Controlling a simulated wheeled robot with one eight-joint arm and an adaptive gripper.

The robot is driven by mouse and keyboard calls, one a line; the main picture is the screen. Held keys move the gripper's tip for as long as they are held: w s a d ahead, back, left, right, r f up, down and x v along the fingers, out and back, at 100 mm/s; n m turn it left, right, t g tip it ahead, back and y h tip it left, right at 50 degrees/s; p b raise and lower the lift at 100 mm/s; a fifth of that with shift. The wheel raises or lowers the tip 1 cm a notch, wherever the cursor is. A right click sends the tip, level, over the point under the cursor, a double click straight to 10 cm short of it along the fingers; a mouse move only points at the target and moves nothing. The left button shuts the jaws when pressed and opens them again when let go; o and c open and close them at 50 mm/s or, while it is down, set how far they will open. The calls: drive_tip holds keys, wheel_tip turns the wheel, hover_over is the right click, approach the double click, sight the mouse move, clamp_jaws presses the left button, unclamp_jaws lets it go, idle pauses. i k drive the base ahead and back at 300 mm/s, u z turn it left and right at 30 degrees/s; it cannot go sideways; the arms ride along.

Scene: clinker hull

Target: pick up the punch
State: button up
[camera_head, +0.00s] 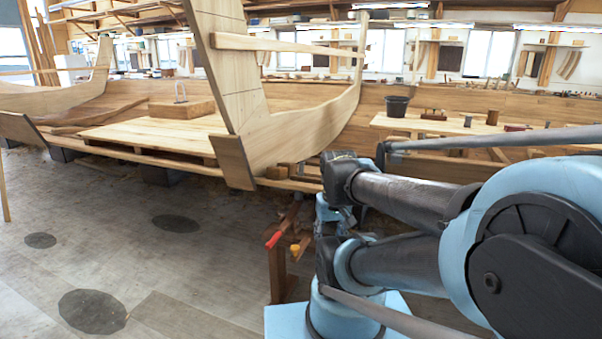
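I cannot make out the punch for certain. Several small items stand on the light plank bench (398,124) at the right, too small to identify. Among them are a dark upright piece (492,117) and a reddish block (516,128). A narrow dark wooden stand (279,272) is left of my arm, with a red piece (273,239) and a yellow piece (295,250) at its top. My folded arm fills the lower right. Its wrist is near the stand, and I cannot make out the gripper's fingers.
A wooden boat hull with a tall stem (228,75) crosses the middle. A pale plank platform (150,135) bears a wooden block (181,109). A black bucket (397,105) stands on the bench. The grey floor (130,230) at the left is mostly clear.

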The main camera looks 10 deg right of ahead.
sight(301, 171)
drive_tip(key=k, duration=1.3)
drive_tip(key=z, duration=0.35)
drive_tip(key=i, duration=1.75)
drive_tip(key=u, duration=0.55)
